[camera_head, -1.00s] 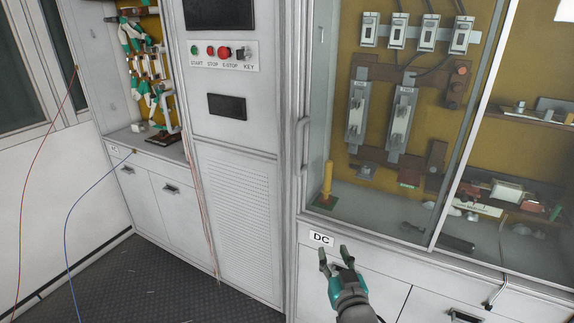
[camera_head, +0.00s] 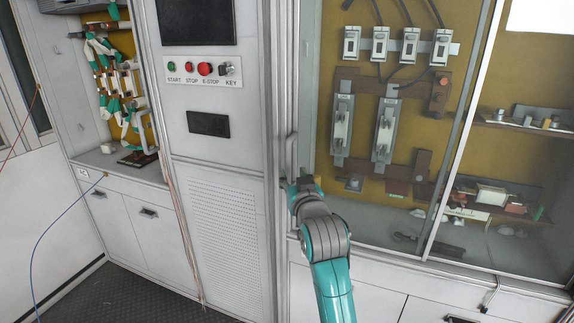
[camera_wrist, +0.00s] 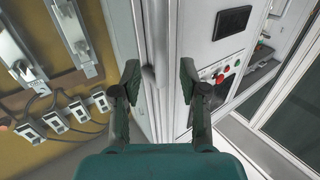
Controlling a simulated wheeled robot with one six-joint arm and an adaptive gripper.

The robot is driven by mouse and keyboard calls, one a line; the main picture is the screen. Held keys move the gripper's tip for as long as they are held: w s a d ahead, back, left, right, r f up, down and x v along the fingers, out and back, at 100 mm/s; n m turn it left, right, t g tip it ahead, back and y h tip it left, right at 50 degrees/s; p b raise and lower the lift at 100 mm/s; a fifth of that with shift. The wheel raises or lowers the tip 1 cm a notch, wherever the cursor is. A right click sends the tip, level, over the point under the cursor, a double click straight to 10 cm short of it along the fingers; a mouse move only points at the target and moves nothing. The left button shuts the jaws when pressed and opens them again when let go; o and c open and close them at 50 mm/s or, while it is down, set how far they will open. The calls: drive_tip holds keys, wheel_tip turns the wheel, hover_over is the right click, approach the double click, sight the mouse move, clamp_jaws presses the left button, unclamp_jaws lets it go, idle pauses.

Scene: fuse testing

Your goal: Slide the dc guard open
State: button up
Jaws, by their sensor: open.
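The dc guard (camera_head: 345,232) is a clear sliding panel in a pale frame on the DC cabinet at the right. Its upright bar handle (camera_head: 291,155) is at the panel's left edge. My gripper (camera_head: 300,184) is at the lower end of this handle, and the arm partly hides its fingers in the head view. In the wrist view my gripper (camera_wrist: 160,78) is open, with one finger on each side of the handle (camera_wrist: 149,80). The handle appears nearer the left finger. I cannot tell whether either finger touches it.
Behind the guard are fuse holders (camera_head: 342,128) and switches (camera_head: 380,44) on a yellow board. A control panel with buttons (camera_head: 204,69) is left of the handle. Another open cabinet bay (camera_head: 110,75) stands farther left. A second glass pane (camera_head: 490,230) is at the right.

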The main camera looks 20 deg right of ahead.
sight(289, 166)
drive_tip(key=w, duration=0.7)
drive_tip(key=shift+d, duration=0.2)
clamp_jaws()
